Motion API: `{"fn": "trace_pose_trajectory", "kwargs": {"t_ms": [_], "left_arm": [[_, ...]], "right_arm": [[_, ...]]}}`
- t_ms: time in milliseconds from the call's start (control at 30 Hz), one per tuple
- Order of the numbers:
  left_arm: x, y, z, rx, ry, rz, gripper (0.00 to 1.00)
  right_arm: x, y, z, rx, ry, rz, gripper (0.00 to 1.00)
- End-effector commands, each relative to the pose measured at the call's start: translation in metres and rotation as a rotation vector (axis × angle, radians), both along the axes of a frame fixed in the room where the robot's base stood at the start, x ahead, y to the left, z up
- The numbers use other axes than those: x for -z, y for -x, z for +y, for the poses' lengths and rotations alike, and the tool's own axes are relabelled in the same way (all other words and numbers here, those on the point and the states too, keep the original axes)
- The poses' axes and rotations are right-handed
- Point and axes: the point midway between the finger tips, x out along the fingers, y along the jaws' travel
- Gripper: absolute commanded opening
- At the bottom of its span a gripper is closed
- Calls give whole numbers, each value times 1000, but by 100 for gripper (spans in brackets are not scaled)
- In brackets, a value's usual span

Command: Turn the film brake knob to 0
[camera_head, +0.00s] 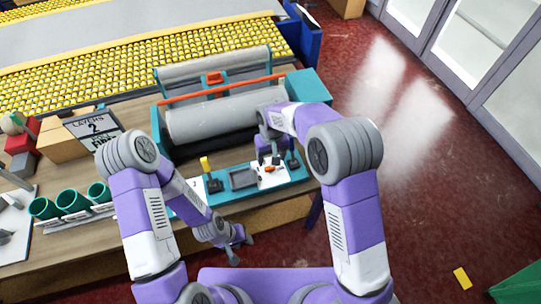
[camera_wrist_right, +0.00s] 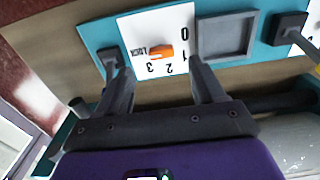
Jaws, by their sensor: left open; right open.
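The film brake knob is a small orange knob (camera_wrist_right: 160,51) on a white dial plate (camera_wrist_right: 132,30) marked 0, 1, 2, 3 and LOCK. Its long axis runs roughly sideways, one end beside LOCK; it is not turned toward the 0 at upper right. In the head view the knob (camera_head: 270,169) shows small on the machine's front panel. My right gripper (camera_wrist_right: 161,64) is open, its fingers reaching to either side of the knob, with no visible contact. My left gripper (camera_head: 236,251) is open and empty, low in front of the table edge.
The teal panel (camera_head: 214,198) also holds a grey tray (camera_head: 242,178) and dark controls either side. Behind it is a wrapping machine with a grey roll (camera_head: 215,116). Green cups (camera_head: 72,200) stand at left. The red floor at right is mostly clear.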

Motion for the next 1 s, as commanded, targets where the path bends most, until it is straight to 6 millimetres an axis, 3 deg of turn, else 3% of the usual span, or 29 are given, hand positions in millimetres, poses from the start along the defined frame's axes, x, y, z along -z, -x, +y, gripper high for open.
{"fn": "trace_pose_trajectory", "kwargs": {"t_ms": [133,533,900,1000], "left_arm": [[2,0,0,0,0,1,43],[7,0,0,0,0,0,43],[7,0,0,0,0,0,43],[7,0,0,0,0,0,43]], "right_arm": [[5,-1,2,-6,14,1,68],[62,-1,2,-5,11,2,68],[69,-1,2,-5,9,0,68],[69,-1,2,-5,9,0,54]]}}
